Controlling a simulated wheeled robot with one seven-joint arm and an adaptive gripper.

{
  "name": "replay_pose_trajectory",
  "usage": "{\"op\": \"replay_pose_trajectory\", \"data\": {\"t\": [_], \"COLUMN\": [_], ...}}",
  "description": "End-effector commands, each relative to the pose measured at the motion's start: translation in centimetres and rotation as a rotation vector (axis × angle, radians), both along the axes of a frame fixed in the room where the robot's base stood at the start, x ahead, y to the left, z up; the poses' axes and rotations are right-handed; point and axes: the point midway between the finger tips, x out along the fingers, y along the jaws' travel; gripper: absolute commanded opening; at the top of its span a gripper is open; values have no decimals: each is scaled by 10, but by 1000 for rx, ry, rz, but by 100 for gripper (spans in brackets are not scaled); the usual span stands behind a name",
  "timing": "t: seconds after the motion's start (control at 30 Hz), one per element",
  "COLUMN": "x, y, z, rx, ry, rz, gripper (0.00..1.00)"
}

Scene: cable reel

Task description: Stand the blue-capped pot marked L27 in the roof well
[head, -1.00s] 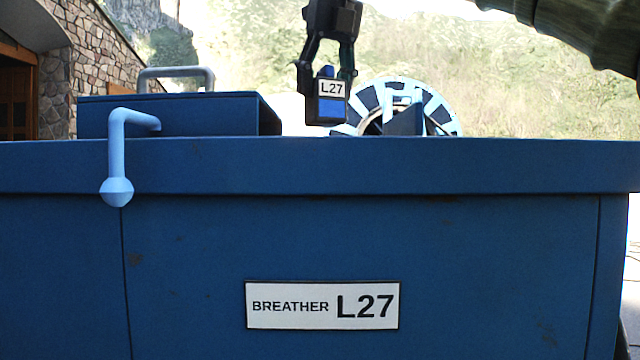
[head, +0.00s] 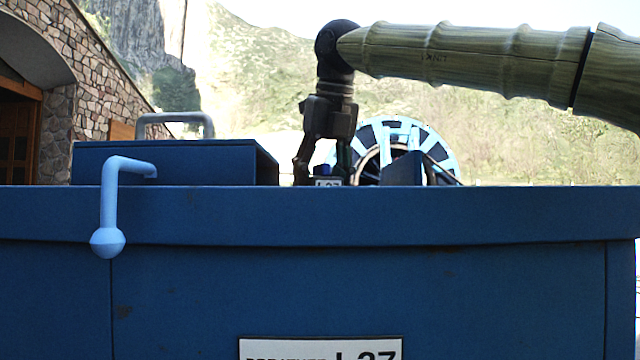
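The pot marked L27 (head: 328,182) shows only its top part above the front edge of the blue cabinet roof (head: 400,214). Its white label is cut off by that edge, and a bit of blue shows above the label. My gripper (head: 324,172) points straight down with its fingers on both sides of the pot, appearing shut on it. The lower part of the pot is hidden behind the roof edge. The roof well is not visible, so I cannot tell whether the pot is in it.
A blue box (head: 170,163) with a grey handle (head: 175,120) stands on the roof to the left. A light blue crank (head: 112,200) hangs over the front edge. A cable reel (head: 425,145) and a blue wedge (head: 404,169) stand right of my gripper. A BREATHER L27 plate (head: 320,350) is on the front.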

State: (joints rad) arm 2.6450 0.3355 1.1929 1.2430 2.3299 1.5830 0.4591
Motion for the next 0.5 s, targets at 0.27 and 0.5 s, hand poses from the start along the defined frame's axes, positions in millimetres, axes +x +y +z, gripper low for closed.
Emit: {"op": "replay_pose_trajectory", "data": {"t": [0.27,0.5], "x": [4,5], "y": [0,0], "z": [-10,-11], "rx": [1,1], "ry": [2,3], "rz": [1,1], "gripper": [23,75]}}
